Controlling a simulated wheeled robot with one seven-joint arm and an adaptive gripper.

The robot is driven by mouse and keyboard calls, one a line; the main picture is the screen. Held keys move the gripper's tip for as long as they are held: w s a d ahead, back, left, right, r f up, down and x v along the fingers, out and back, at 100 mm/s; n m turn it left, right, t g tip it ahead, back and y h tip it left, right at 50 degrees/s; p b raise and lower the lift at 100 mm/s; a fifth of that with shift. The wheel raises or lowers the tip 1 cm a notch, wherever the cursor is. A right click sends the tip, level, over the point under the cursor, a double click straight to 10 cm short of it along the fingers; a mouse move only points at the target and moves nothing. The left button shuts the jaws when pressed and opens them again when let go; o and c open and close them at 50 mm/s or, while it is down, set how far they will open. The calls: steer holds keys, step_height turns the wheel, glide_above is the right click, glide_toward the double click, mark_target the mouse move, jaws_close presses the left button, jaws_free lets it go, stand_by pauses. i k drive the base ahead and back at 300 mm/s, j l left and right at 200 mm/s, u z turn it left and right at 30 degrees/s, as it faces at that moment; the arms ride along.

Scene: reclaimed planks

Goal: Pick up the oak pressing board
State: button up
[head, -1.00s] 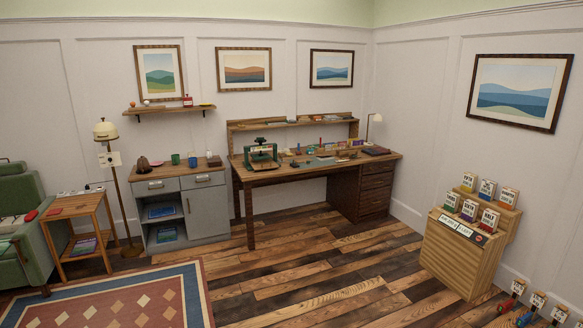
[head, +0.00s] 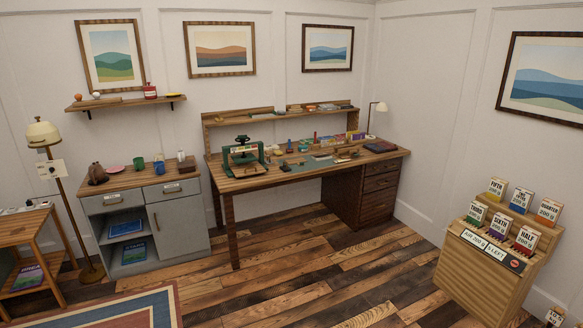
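I cannot single out the oak pressing board at this distance. A wooden desk (head: 247,183) stands against the back wall. A raised shelf (head: 224,120) along the desk's back carries more small flat items. The wall shelf (head: 125,103) at upper left holds a thin flat item, a red jar (head: 150,91) and a small orange ball. My gripper is not in view.
A grey cabinet (head: 181,226) with mugs on top stands left of the desk. A floor lamp (head: 68,190) and wooden side table (head: 35,234) are farther left. A slatted display stand (head: 485,268) with labelled boxes is at right. The plank floor (head: 300,275) in front is clear.

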mark_target(298, 161)
steer(key=i, duration=3.05)
steer(key=i+l+u, duration=0.15)
steer(key=i, duration=0.6)
steer(key=i+l, duration=0.1)
steer(key=i, duration=0.65)
steer(key=i+l+u, duration=0.1)
steer(key=i+u, duration=0.15)
steer(key=i, duration=0.2)
steer(key=i+l+u, duration=0.15)
steer(key=i+u, duration=0.15)
steer(key=i, duration=0.15)
